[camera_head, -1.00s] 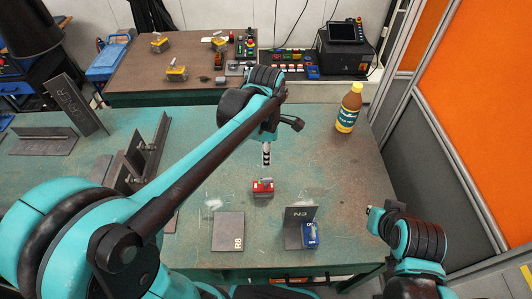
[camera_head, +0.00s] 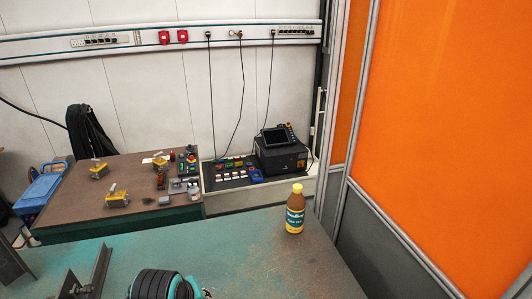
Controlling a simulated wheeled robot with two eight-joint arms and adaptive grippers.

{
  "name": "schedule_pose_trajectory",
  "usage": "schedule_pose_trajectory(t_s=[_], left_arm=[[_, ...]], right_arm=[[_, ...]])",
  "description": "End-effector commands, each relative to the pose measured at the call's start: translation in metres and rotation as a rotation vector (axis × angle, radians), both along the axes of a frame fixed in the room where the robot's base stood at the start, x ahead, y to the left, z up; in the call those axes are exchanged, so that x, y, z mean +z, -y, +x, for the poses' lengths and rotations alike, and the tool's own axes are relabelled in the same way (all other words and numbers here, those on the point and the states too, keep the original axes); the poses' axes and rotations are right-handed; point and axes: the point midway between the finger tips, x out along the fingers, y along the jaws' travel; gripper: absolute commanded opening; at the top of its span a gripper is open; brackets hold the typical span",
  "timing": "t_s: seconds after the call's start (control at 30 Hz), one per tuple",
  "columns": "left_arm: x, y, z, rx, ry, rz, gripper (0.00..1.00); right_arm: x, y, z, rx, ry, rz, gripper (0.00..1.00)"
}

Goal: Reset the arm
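A teal and black part of one of my arms shows at the bottom edge, left of the middle, over the green worktable (camera_head: 265,262). I cannot tell for sure which arm it belongs to. Neither of my grippers shows; both are outside the frame, so whether they hold anything is hidden.
A brown bottle with a yellow cap (camera_head: 295,210) stands near the table's right side. Dark metal angle pieces (camera_head: 88,275) stand at lower left. Behind are a brown bench (camera_head: 130,185) with yellow blocks, a black box (camera_head: 281,155) with a screen, and an orange partition (camera_head: 440,130).

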Motion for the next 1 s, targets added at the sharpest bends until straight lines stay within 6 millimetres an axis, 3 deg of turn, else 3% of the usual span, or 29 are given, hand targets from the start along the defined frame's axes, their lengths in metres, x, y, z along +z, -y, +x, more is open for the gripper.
schedule_pose_trajectory(t_s=[0.1, 0.3, 1.0], left_arm=[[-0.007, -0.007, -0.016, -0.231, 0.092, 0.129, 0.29], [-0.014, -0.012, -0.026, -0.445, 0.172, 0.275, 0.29], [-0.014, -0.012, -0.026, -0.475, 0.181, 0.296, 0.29]], right_arm=[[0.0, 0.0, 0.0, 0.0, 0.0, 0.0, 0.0], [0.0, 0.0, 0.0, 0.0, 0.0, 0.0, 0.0], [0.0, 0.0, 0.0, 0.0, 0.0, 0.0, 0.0]])
